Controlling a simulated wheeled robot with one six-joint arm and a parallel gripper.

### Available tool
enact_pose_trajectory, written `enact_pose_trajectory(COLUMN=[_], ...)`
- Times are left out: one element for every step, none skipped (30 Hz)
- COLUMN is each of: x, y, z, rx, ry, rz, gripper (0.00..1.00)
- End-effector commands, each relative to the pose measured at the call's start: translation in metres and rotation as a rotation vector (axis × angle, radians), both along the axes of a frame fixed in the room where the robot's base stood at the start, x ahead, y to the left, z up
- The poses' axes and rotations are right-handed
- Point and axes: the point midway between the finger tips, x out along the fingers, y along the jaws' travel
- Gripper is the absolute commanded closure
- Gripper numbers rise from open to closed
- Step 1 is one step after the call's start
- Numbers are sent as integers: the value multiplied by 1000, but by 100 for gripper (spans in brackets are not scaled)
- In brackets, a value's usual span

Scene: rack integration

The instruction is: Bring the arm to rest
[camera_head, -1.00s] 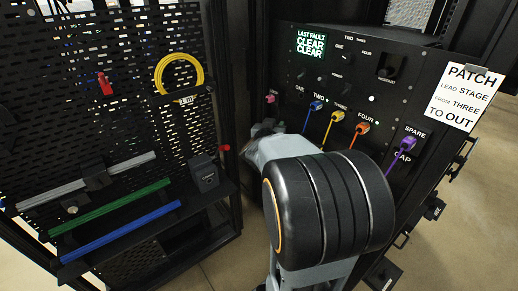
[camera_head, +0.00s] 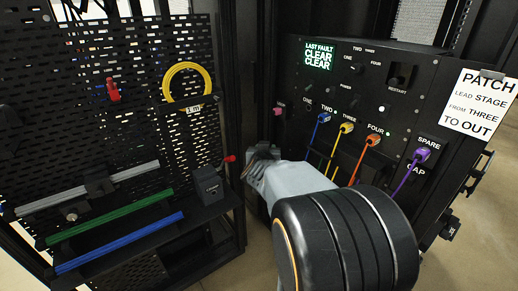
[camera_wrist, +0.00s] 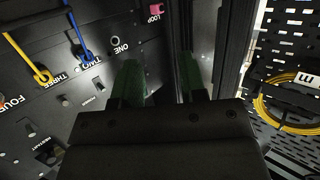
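My gripper (camera_head: 262,152) points away from me, low between the pegboard and the black panel; its fingers are hard to make out in the head view. In the wrist view my gripper (camera_wrist: 158,82) shows two dark green fingers with a clear gap between them and nothing held. The fingers lie in front of a dark upright post and beside the panel. My grey and black arm fills the lower right of the head view.
The panel (camera_head: 330,85) carries blue (camera_head: 324,118), yellow (camera_head: 346,128), orange (camera_head: 373,140) and purple (camera_head: 421,155) plugs with cords close to my arm.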

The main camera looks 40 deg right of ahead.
Motion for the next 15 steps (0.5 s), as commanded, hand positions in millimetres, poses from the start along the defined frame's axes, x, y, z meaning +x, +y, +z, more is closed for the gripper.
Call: enact_pose_trajectory(x=[0, 0, 0, 0, 0, 0, 0, 0, 1, 2, 3, 5, 6, 7, 5], y=[0, 0, 0, 0, 0, 0, 0, 0, 2, 4, 8, 15, 21, 29, 41], z=[0, 0, 0, 0, 0, 0, 0, 0, -3, -6, -10, -17, -25, -34, -44], rx=[0, 0, 0, 0, 0, 0, 2, 9, 31, 56, 83, 127, 166, 210, 270], ry=[0, 0, 0, 0, 0, 0, -2, -6, -8, -7, 1, 18, 41, 68, 111], rz=[0, 0, 0, 0, 0, 0, -1, -2, 4, 13, 31, 61, 89, 120, 165], gripper=[62, 62, 62, 62, 62, 62, 62, 62, 62, 62, 62, 62, 62, 62, 62])
